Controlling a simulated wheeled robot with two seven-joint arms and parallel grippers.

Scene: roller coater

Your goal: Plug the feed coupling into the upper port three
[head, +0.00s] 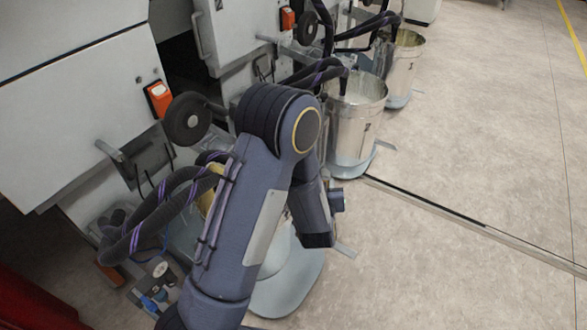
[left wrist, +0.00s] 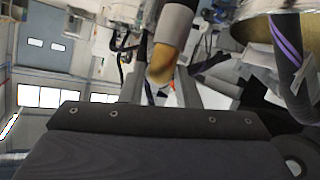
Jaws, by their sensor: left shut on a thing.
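In the left wrist view, a tan-yellow cylindrical fitting with a grey sleeve, which looks like the feed coupling (left wrist: 162,62), stands just beyond the dark body of my left gripper (left wrist: 160,88). The gripper is shut on it; the finger contact is partly hidden. In the head view my arm crosses the middle and hides the gripper. A yellow piece (head: 211,188) shows behind the arm beside a black hose with purple stripes (head: 150,228). I cannot make out upper port three. My right gripper is not in view.
Metal buckets (head: 357,112) stand on pale blue bases beside the white machine (head: 85,105); one base (head: 290,285) lies below my arm. A black round knob (head: 187,119) and bracket stick out near the arm. A striped hose (left wrist: 289,48) passes close at right.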

